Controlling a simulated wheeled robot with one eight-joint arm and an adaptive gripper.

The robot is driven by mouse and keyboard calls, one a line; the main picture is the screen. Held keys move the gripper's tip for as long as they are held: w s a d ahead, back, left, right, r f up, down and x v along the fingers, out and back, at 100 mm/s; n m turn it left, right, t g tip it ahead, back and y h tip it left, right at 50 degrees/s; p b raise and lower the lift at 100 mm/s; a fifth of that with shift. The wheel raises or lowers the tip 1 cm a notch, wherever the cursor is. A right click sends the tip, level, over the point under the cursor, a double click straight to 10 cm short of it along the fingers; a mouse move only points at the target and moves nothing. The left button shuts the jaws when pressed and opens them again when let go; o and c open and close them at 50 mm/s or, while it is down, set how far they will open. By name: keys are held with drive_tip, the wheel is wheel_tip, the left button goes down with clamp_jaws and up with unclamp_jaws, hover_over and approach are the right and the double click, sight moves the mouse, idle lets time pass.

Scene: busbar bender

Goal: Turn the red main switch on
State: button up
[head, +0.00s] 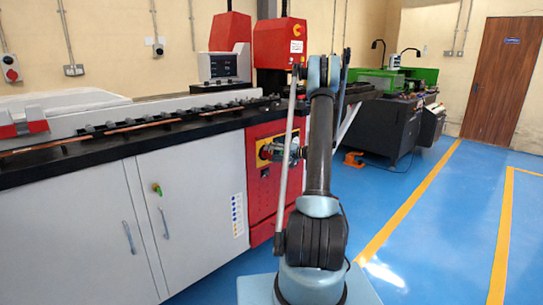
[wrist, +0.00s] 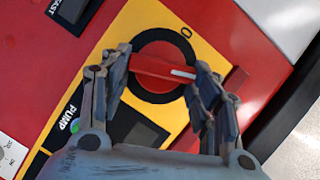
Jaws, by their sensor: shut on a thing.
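The red main switch (wrist: 158,70) is a red bar handle on a round black dial, set in a yellow plate (wrist: 122,40). In the wrist view the bar lies nearly level, tilted slightly down to the right, with its white mark right of centre. An "O" is printed above right of the dial. My gripper (wrist: 164,80) has one finger at each end of the bar and is shut on it. In the head view my gripper (head: 278,152) is at the red panel's yellow plate (head: 263,148), and the switch is mostly hidden behind it.
A "PUMP" label and a dark panel (wrist: 140,128) sit below the switch on the red front (wrist: 225,35). The grey cabinet (head: 195,205) adjoins on the left. A green machine (head: 400,80) stands at the back right. The blue floor at right is clear.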

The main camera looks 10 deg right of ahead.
drive_tip(key=m, duration=0.1)
drive_tip(key=m+y, duration=0.1)
drive_tip(key=m, duration=0.2)
drive_tip(key=shift+d+f+t, duration=0.25)
drive_tip(key=shift+f+t, duration=0.05)
drive_tip(key=shift+f, duration=0.1)
drive_tip(key=shift+m+y, duration=0.3)
drive_tip(key=shift+a, duration=0.1)
drive_tip(key=o, duration=1)
drive_tip(key=shift+o, duration=0.2)
drive_tip(key=v, duration=1.2)
drive_tip(key=shift+f, duration=0.15)
drive_tip(key=shift+w, duration=0.1)
